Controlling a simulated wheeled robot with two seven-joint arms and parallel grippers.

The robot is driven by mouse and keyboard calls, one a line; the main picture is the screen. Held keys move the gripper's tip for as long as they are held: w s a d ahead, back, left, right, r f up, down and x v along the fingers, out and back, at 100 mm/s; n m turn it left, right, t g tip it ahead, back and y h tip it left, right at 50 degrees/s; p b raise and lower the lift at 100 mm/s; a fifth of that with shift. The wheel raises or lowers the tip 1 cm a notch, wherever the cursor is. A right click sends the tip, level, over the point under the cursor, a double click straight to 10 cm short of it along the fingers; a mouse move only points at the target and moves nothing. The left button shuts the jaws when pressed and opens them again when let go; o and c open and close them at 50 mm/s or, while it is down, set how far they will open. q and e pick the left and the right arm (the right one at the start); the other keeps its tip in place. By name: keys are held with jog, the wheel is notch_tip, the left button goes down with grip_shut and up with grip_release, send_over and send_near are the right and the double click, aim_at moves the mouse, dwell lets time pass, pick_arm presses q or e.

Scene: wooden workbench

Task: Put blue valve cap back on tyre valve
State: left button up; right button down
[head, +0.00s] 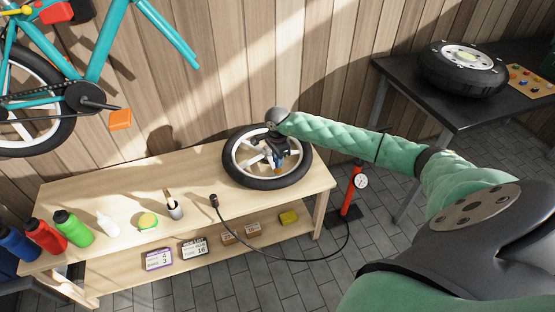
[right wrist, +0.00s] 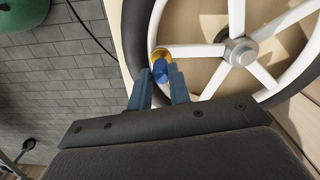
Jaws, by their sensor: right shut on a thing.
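The tyre (head: 240,176) with its white-spoked wheel lies flat on the wooden workbench, towards the right end. It also shows in the right wrist view (right wrist: 140,35). My right gripper (head: 278,164) reaches down over the wheel. In the right wrist view my right gripper (right wrist: 161,76) is shut on the blue valve cap (right wrist: 160,73). A brass-coloured round part, seemingly the tyre valve (right wrist: 161,54), shows directly beyond the cap, beside the inner rim. I cannot tell whether cap and valve touch. My left gripper is out of view.
A black hose runs from the bench to a red pump (head: 351,187). A dark table (head: 425,95) holds another tyre.

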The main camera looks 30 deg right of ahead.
jog(key=c, duration=1.6)
grip_release()
notch_tip(320, 180, up, 11)
jog(key=p, duration=0.3)
